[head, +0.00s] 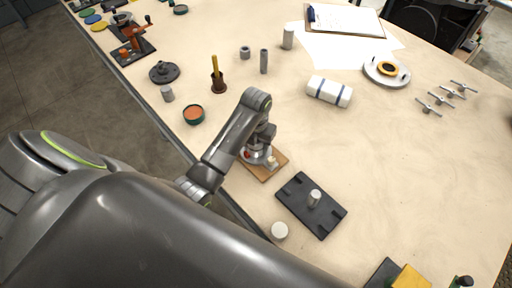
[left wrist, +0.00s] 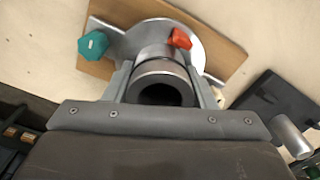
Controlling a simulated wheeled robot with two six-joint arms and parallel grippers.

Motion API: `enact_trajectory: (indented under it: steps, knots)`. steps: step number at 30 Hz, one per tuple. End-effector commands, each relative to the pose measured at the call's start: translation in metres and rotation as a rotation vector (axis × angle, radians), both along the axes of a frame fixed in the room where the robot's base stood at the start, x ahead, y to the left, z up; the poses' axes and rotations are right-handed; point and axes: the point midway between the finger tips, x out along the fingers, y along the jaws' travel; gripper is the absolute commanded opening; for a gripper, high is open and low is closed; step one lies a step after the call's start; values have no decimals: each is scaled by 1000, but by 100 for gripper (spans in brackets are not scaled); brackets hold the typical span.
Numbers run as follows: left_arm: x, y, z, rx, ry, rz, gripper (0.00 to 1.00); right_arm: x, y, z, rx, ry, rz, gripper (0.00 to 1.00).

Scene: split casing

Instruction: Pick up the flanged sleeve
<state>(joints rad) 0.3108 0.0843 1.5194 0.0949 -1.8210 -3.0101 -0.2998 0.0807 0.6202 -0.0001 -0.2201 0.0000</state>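The flanged sleeve (left wrist: 165,72) is a grey metal tube with an open bore and a wide round flange. It stands on a small wooden board (head: 274,171); a teal knob (left wrist: 93,44) and a red knob (left wrist: 180,38) sit at its flange. In the head view my left gripper (head: 261,148) reaches down over it and hides most of it. In the left wrist view the two fingers lie along both sides of the tube with no clear gap, so the gripper looks shut on it. I see no lift off the board. My right gripper is not in view.
A dark plate (head: 298,218) with an upright grey pin (head: 314,197) lies close to the right of the board. A white round piece (head: 279,230) is near the table edge.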

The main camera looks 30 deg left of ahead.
Motion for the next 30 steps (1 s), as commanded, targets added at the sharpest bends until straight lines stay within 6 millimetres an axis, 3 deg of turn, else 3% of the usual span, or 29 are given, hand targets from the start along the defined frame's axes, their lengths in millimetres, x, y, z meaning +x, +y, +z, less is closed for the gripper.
enact_trajectory:
  steps: [1,10,22,30]
  knots:
    - [0,0,0,0,-1,0,38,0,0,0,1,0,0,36]
    - [0,0,0,0,-1,0,0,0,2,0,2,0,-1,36]
    - [3,0,9,1,-9,-1,0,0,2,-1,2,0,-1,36]
    - [3,0,52,1,-12,-2,0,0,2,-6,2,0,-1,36]
